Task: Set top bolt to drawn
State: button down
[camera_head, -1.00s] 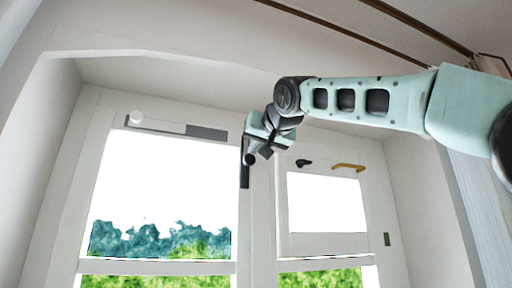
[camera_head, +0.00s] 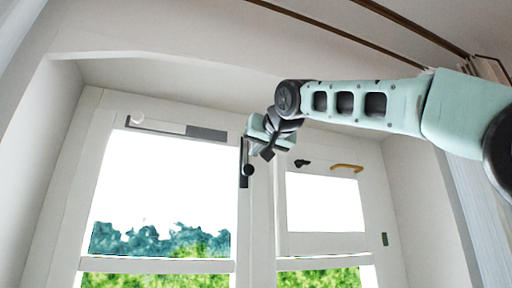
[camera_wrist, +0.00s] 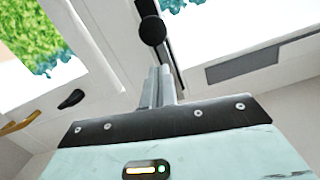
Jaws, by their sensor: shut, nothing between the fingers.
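The top bolt shows as a dark upright strip (camera_head: 244,180) with a round black knob (camera_head: 248,170), on the frame between the two window sashes. In the wrist view the black knob (camera_wrist: 152,30) is just beyond my fingertips, near the top edge. My gripper (camera_head: 266,154) is beside the upper part of the strip, a little above and right of the knob. Its fingers (camera_wrist: 160,72) are together and empty. They look apart from the knob, though depth is hard to judge. My gripper hides part of the strip's upper end.
A pale horizontal strip with a grey end (camera_head: 206,133) and a whitish knob (camera_head: 137,118) runs along the left sash's top. A small black handle (camera_head: 302,163) and a yellow handle (camera_head: 347,168) sit on the right sash. Sloping reveal walls enclose the window.

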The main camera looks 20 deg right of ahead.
jog(key=s+r+b, duration=0.2)
jog(key=s+b, duration=0.2)
jog(key=s, duration=0.6)
jog(key=shift+s+d+r, duration=0.15)
jog(key=shift+d+r, duration=0.15)
jog(key=shift+r, duration=0.1)
